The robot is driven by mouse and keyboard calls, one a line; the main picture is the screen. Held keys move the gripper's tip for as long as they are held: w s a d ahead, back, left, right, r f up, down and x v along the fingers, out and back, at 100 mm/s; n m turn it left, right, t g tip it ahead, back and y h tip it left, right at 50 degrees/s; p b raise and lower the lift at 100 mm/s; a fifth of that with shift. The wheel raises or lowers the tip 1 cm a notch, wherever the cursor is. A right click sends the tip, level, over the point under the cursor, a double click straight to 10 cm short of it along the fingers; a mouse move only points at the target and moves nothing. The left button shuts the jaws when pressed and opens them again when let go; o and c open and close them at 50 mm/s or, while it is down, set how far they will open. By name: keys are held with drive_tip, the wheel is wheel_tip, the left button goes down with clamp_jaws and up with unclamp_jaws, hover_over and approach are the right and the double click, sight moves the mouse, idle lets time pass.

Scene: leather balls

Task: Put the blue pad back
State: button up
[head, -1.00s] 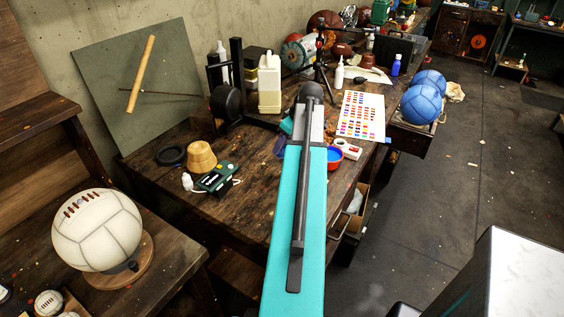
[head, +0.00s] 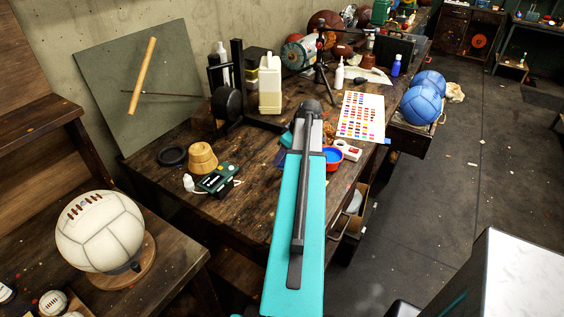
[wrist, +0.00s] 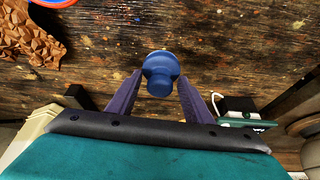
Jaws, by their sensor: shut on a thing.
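The blue pad (wrist: 160,68) is a round, knob-like piece with a wide disc and a narrower end. In the wrist view it sits between the two purple fingers of my gripper (wrist: 160,77), which are shut on it. Dark wood tabletop lies behind it; I cannot tell how high the pad is held. In the head view my teal arm hides the pad and most of the gripper.
A red-rimmed tub with blue inside (head: 332,157) stands right of my arm; its rim shows in the wrist view (wrist: 55,2). Brown crumpled material (wrist: 30,35) lies nearby. A green box (head: 217,180), wooden cone (head: 202,158) and black ring (head: 172,156) stand left.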

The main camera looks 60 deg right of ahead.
sight(283, 161)
drive_tip(key=shift+f+p, duration=0.35)
drive_tip(key=shift+f, duration=1.05)
drive_tip(key=shift+f, duration=0.1)
drive_tip(key=o, duration=0.9)
drive_tip(key=shift+o, duration=0.2)
drive_tip(key=shift+r, duration=0.2)
drive_tip(key=b+v, duration=0.3)
drive_tip(key=v, duration=0.9)
drive_tip(key=shift+f, duration=0.1)
